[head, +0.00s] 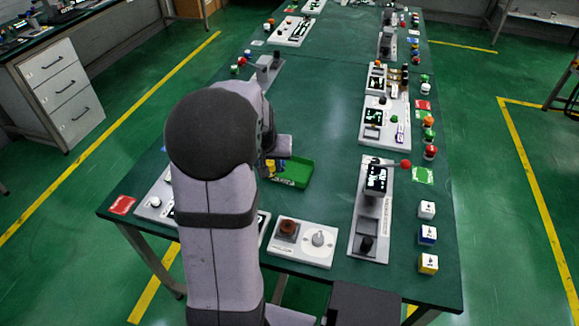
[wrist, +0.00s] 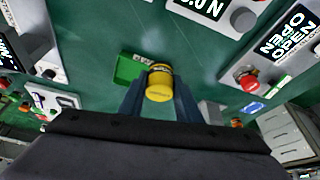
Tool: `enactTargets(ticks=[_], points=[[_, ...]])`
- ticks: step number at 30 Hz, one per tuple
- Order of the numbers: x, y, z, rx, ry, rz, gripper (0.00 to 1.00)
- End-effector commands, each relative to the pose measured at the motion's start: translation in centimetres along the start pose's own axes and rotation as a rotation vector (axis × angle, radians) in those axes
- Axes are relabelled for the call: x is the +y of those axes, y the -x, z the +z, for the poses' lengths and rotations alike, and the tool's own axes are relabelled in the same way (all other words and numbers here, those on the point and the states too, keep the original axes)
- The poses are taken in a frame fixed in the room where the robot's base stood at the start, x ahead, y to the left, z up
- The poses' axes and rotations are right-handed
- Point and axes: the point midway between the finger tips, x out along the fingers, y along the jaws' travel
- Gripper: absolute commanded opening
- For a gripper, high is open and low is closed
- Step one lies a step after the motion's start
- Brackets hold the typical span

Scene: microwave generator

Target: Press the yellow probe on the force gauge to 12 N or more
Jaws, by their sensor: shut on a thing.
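My gripper (wrist: 159,90) is shut on the yellow probe (wrist: 159,82), a short yellow cylinder with a darker band near its far end. The probe sits between the two dark blue-grey fingers. The force gauge (wrist: 222,22) is at the top of the wrist view, apart from the probe; its display is cut off by the frame edge and shows digits ending in ".0 N". In the head view my arm hides most of the gripper, and I cannot make out the gauge there.
A green tray (head: 303,180) lies on the table just right of my arm; it also shows behind the probe in the wrist view (wrist: 126,72). A panel with a red button (wrist: 248,80) and "OPEN" displays is at right. A lever panel (head: 357,243) stands at the table's right.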

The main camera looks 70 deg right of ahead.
Motion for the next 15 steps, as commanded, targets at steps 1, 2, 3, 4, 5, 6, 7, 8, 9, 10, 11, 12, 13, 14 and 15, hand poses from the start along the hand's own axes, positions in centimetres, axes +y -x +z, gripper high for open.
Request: enactTargets(ticks=[1, 2, 3, 4, 5, 6, 7, 8, 9, 10, 11, 12, 13, 14, 15], points=[[-2.2, 1.2, -0.3, 0.001, 0.043, -0.018, 0.00], [-3.3, 1.5, -0.2, 0.001, 0.066, -0.027, 0.00], [-4.8, 1.9, 0.2, -0.001, 0.097, -0.040, 0.00], [-5.9, 2.3, 0.5, -0.002, 0.121, -0.050, 0.00], [-6.8, 2.5, 0.9, -0.002, 0.143, -0.059, 0.00], [-8.1, 2.9, 1.4, -0.002, 0.173, -0.072, 0.00], [-8.8, 3.0, 1.9, -0.002, 0.193, -0.081, 0.00], [-9.6, 3.3, 2.3, -0.002, 0.213, -0.089, 0.00], [-10.4, 3.5, 2.8, -0.001, 0.239, -0.100, 0.00], [-11.0, 3.6, 3.2, -0.002, 0.258, -0.107, 0.00], [-11.6, 3.8, 3.6, -0.001, 0.276, -0.114, 0.00], [-12.2, 3.9, 4.2, -0.001, 0.296, -0.123, 0.00], [-12.6, 4.0, 4.6, -0.002, 0.310, -0.129, 0.00], [-13.0, 4.1, 5.0, -0.001, 0.323, -0.134, 0.00], [-13.4, 4.2, 5.7, -0.003, 0.339, -0.140, 0.00]])
